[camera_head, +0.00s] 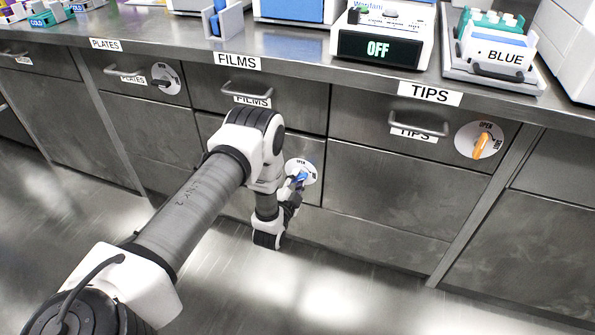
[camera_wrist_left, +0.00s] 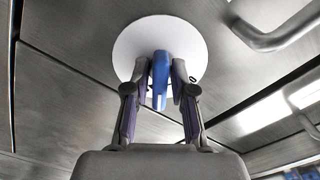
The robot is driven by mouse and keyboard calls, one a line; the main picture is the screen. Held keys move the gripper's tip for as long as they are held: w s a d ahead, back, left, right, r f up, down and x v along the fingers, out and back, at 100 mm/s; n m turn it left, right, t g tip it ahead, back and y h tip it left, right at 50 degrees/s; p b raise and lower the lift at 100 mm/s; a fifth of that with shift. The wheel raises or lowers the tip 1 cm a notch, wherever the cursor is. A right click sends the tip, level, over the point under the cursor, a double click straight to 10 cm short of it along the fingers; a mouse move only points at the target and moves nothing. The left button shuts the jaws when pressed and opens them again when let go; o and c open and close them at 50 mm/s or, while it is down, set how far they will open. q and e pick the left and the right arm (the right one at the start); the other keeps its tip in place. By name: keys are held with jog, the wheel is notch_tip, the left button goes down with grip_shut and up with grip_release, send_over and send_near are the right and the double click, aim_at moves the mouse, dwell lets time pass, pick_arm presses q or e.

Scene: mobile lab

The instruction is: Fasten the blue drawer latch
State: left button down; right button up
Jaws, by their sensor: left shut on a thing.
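The blue drawer latch (camera_head: 300,178) is a blue lever on a round white plate (camera_head: 311,167) marked OPEN, on the front of the FILMS drawer cabinet. In the left wrist view the blue latch (camera_wrist_left: 160,80) points towards me from the white plate (camera_wrist_left: 125,50). My left gripper (camera_head: 293,188) is at the latch, and in the left wrist view its two fingers (camera_wrist_left: 160,78) stand on both sides of the lever, shut on it. The plate's other markings are mostly hidden by the gripper. My right gripper is not in view.
The FILMS drawer handle (camera_head: 247,94) is above the latch. An orange latch (camera_head: 482,145) is on the TIPS drawer at the right, and a dark latch (camera_head: 163,81) is on the PLATES drawer. The counter above holds a device reading OFF (camera_head: 378,49). The floor in front is clear.

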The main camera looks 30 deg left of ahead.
pick_arm(q)
jog(key=m+p, duration=0.3)
jog(key=m, duration=0.1)
jog(key=shift+r, duration=0.15)
jog(key=shift+m+p, duration=0.9)
jog(key=shift+m, duration=0.7)
jog(key=shift+f, duration=0.2)
jog(key=c, duration=1.2)
grip_release()
jog(key=shift+o, duration=0.2)
jog(key=v, duration=1.2)
